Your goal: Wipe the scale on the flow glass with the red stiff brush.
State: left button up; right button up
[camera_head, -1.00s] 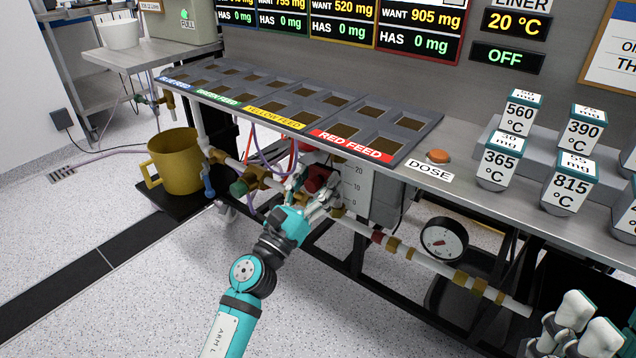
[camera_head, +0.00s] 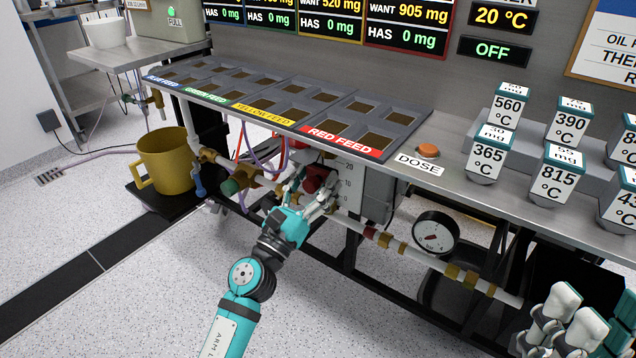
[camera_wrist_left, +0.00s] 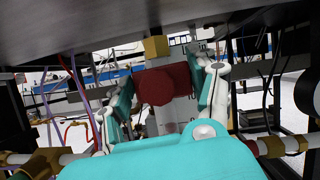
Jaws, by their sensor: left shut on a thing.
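My left gripper (camera_head: 310,190) is shut on the red brush (camera_head: 315,178), below the front edge of the bench. In the left wrist view the brush's red block (camera_wrist_left: 162,85) sits between the two fingers, touching or very near both. The flow glass scale (camera_head: 349,187) is a pale plate with the marks 20, 10 and 0, just right of the brush in the head view. The brush and fingers cover its left part, so I cannot tell whether the bristles touch it. My right gripper (camera_head: 566,322) is at the bottom right corner, partly cut off.
The bench with feed trays (camera_head: 290,100) overhangs my left gripper. A pipe with a pressure gauge (camera_head: 436,233) runs to the right, and a valve with hoses (camera_head: 240,178) is on the left. A yellow mug (camera_head: 166,160) stands further left. The floor in front is clear.

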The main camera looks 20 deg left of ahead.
pick_arm(q)
jog(key=shift+w+a, duration=0.35)
jog(key=shift+a, duration=0.55)
jog(key=shift+s+d, duration=0.3)
jog(key=shift+d, duration=0.45)
jog(key=shift+s+d, duration=0.25)
jog(key=shift+d, duration=0.5)
jog(key=shift+w+a+b, duration=0.2)
jog(key=shift+w+a, duration=0.1)
jog(key=shift+a, duration=0.45)
jog(key=shift+w+a+b, duration=0.15)
jog(key=shift+w+a, duration=0.15)
jog(key=shift+a, duration=0.45)
jog(key=shift+s+d, duration=0.3)
jog(key=shift+d, duration=0.5)
jog(key=shift+s+d, duration=0.25)
jog(key=shift+d, duration=0.5)
jog(key=shift+s, duration=0.1)
jog(key=shift+s+a, duration=0.35)
jog(key=shift+s, duration=0.55)
jog(key=shift+s+a, duration=0.35)
jog(key=shift+s, duration=0.55)
jog(key=shift+s+a, duration=0.35)
jog(key=shift+s, duration=0.55)
